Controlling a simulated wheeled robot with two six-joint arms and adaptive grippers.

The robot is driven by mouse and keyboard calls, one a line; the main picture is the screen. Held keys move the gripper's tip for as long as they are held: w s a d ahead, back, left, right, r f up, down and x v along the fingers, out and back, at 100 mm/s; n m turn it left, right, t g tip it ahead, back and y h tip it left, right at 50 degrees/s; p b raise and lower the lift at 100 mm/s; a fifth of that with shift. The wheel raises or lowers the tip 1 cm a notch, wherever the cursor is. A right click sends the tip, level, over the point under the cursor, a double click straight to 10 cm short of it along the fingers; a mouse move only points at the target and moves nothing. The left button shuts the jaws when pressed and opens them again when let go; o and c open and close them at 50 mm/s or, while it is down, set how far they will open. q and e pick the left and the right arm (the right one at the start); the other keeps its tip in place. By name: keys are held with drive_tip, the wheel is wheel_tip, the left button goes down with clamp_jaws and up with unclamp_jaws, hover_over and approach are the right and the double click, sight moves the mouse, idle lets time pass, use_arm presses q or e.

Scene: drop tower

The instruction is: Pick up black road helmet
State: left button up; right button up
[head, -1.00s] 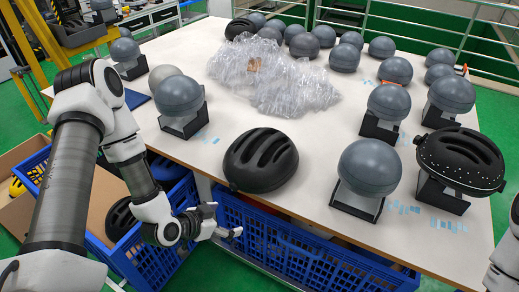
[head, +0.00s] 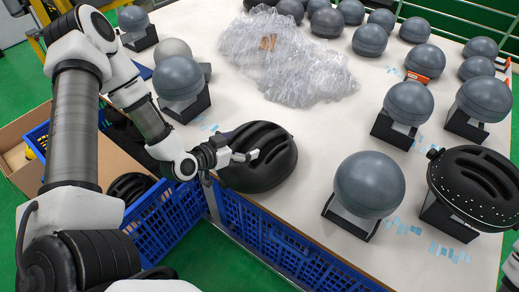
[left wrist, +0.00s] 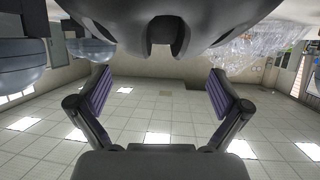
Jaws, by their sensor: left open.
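The black road helmet (head: 268,168), with long vents, lies on the white table near its front edge. My left gripper (head: 230,164) is open and empty at the helmet's left side, its fingers partly in front of the shell. I cannot tell whether they touch it. In the left wrist view the helmet (left wrist: 205,22) fills the top of the picture, beyond the spread fingers of the left gripper (left wrist: 160,92).
A dotted black helmet (head: 470,185) sits on a stand at right. Grey head forms (head: 368,184) stand around the table, and clear plastic wrap (head: 290,65) lies behind the helmet. Blue crates (head: 270,232) stand below the front edge; another black helmet (head: 130,187) is at lower left.

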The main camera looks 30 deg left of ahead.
use_arm(q)
drive_tip(key=x, duration=0.5)
drive_tip(key=shift+w+f, duration=0.1)
drive_tip(key=shift+w, duration=0.25)
drive_tip(key=c, duration=1.6)
